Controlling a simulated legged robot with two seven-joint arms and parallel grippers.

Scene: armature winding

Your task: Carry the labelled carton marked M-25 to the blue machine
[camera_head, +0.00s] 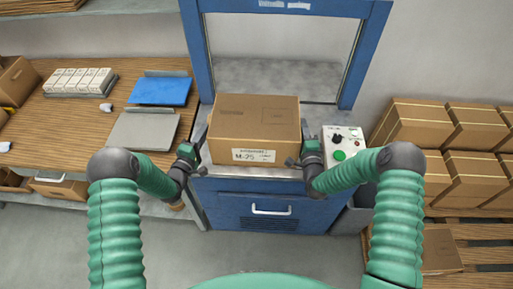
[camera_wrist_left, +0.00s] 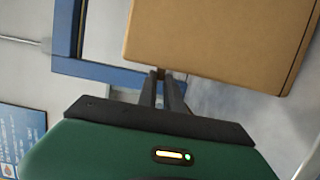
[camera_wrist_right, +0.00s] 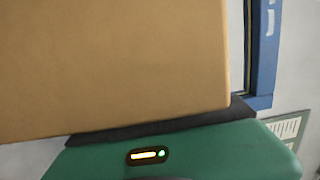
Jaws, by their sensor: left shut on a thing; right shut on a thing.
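The brown carton (camera_head: 253,123) carries a white label reading M-25 on its near face. It is at the front of the blue machine (camera_head: 255,205), over the grey surface below the frame opening. I cannot tell whether its bottom touches that surface. My left gripper (camera_head: 203,140) is at the carton's left side and my right gripper (camera_head: 303,143) at its right side, both shut on it. The carton also shows close up in the left wrist view (camera_wrist_left: 220,40) and in the right wrist view (camera_wrist_right: 110,65), where it hides the right fingers.
A control box (camera_head: 343,148) with a green button stands right of the carton. A wooden bench (camera_head: 75,130) with a blue binder (camera_head: 160,91), a grey binder (camera_head: 142,130) and small white boxes is at left. Several cartons (camera_head: 440,125) are stacked on a pallet at right.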

